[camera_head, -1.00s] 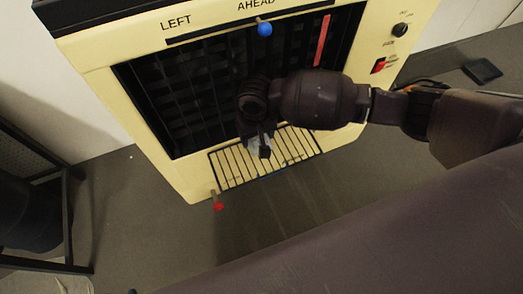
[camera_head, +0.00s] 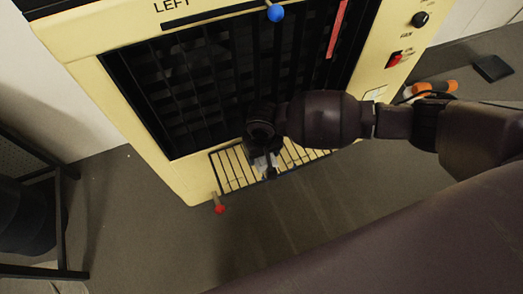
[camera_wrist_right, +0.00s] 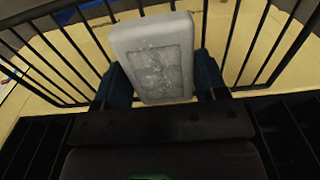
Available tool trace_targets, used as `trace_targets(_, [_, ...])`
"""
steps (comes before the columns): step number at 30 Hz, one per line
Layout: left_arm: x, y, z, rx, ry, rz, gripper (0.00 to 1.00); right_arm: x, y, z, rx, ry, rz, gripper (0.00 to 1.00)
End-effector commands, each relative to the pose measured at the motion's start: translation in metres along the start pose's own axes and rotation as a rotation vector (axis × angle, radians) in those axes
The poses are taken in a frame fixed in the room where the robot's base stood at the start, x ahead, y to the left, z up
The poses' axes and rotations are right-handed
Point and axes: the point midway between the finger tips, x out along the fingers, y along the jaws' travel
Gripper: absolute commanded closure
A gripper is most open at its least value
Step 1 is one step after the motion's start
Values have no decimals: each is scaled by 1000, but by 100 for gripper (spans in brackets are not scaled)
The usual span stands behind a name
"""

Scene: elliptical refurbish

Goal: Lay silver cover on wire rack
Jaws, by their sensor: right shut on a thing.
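The silver cover (camera_wrist_right: 150,55) is a grey rounded rectangular block with a recessed, scuffed face. In the right wrist view it stands between the two fingers of my right gripper (camera_head: 268,170), which is shut on it. In the head view only a small pale part of the cover (camera_head: 262,161) shows beside the gripper. The black wire rack (camera_head: 232,169) sticks out from the lower front of a cream machine, below and around the held cover. Its bars also show behind the cover in the wrist view (camera_wrist_right: 62,62). I cannot tell whether the cover touches the bars. My left gripper is out of view.
The cream machine (camera_head: 150,145) has a dark grille front, a blue knob (camera_head: 275,13), a red switch (camera_head: 395,60) and a black knob (camera_head: 420,19). A black frame stands at the left. Floor before the machine is clear.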

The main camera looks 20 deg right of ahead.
Motion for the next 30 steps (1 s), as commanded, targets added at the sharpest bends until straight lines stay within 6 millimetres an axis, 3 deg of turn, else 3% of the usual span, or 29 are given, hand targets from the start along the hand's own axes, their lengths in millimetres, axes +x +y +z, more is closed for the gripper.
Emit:
trace_targets(7, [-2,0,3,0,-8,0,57,1,0,-1,1,2,-1,66])
trace_targets(8, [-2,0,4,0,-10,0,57,1,0,0,1,2,0,33])
trace_targets(13, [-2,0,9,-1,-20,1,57,1,0,0,0,2,0,9])
trace_targets(23, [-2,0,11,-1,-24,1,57,-2,0,-1,-1,2,0,9])
trace_targets(30, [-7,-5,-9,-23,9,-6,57,-42,0,-4,1,14,-2,9])
